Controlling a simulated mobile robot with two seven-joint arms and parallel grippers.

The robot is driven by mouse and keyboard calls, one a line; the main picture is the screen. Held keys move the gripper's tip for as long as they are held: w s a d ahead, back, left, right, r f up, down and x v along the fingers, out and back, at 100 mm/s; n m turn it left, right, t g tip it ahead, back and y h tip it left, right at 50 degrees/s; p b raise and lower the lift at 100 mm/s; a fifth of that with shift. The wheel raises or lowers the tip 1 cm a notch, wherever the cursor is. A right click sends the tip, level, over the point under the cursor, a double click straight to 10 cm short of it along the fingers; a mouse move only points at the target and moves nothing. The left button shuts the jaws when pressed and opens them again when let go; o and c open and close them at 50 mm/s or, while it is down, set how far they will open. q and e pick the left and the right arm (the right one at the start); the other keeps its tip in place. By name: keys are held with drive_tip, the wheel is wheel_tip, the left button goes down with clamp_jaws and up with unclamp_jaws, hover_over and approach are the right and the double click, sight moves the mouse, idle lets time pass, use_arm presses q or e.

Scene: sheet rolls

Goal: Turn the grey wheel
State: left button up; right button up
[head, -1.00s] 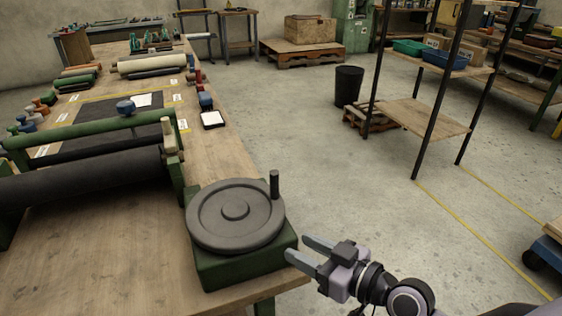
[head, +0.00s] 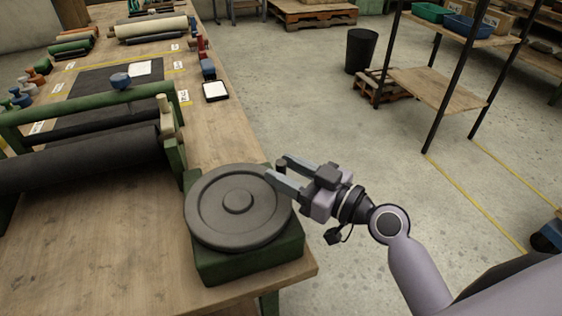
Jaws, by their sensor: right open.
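The grey wheel (head: 238,203) lies flat on a green base (head: 250,258) at the right edge of the workbench. Its upright dark handle (head: 282,166) stands at the wheel's upper right rim and is partly hidden by my gripper. My right gripper (head: 279,171) is open, with its two fingers pointing left, one on either side of the handle. Whether the fingers touch the handle cannot be told. My left gripper is not in view.
A roller press with a green frame (head: 85,104) and a dark roll (head: 80,160) stands left of the wheel on the wooden bench (head: 110,255). A black bin (head: 361,52) and a shelf rack (head: 435,87) stand on the floor to the right. The floor beside the bench is clear.

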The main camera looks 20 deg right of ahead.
drive_tip(key=shift+x, duration=0.8)
clamp_jaws()
